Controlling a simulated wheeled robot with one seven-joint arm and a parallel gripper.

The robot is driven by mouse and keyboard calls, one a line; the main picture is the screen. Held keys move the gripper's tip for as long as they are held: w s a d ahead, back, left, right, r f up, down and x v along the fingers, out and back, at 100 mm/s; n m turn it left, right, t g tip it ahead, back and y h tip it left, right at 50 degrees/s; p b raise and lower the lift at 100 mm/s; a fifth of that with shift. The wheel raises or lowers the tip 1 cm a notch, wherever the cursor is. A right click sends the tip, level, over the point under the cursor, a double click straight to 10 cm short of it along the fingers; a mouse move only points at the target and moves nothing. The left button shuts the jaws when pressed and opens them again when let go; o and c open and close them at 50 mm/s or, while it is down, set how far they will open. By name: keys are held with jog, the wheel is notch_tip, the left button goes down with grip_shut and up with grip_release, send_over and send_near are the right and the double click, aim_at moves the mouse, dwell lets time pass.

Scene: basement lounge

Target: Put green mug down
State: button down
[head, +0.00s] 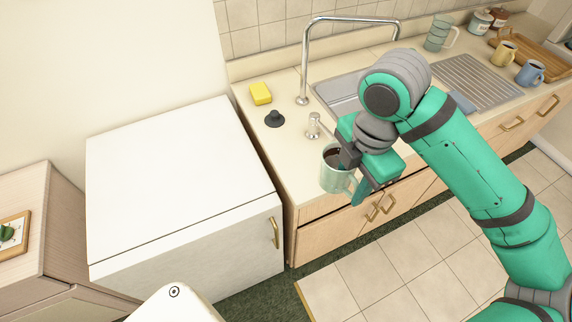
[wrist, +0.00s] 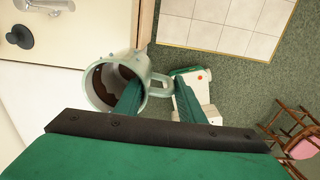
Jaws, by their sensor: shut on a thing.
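A pale green mug (head: 336,181) with a dark brown inside is held by my gripper (head: 362,172). In the wrist view the mug (wrist: 100,76) shows its round rim and its handle, with the handle toward the right finger. My gripper's fingers (wrist: 160,98) are on either side of part of the mug at its handle side; the exact contact is partly hidden. In the head view the mug overlaps the counter's front edge, left of the sink. It appears to be in the air, with floor and cabinet front below it in the wrist view.
The counter (head: 290,150) has free room near a yellow sponge (head: 261,94), a black stopper (head: 274,118) and a soap dispenser (head: 313,126). The sink (head: 342,92) has a tall faucet (head: 304,75). A white fridge (head: 180,170) has a clear top. Stacked greenish cups (head: 436,36) stand behind the drainboard.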

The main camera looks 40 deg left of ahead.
jog(key=shift+a+f, duration=0.1)
jog(key=shift+a, duration=0.3)
jog(key=w+a+f, duration=0.1)
jog(key=a, duration=0.1)
jog(key=w+a+f, duration=0.1)
jog(key=a, duration=0.2)
jog(key=w+a+f, duration=0.1)
jog(key=a, duration=0.1)
jog(key=shift+a+f, duration=0.25)
jog(key=a+f, duration=0.1)
jog(key=f, duration=0.1)
jog(key=w+a+f, duration=0.1)
jog(key=a+f, duration=0.1)
jog(key=w+a+f, duration=0.1)
jog(key=shift+a+f, duration=0.4)
jog(key=shift+w+a+f, duration=0.1)
jog(key=shift+a+f, duration=0.05)
jog(key=shift+f, duration=1.6)
jog(key=shift+f, duration=0.15)
jog(key=c, duration=1.2)
grip_release()
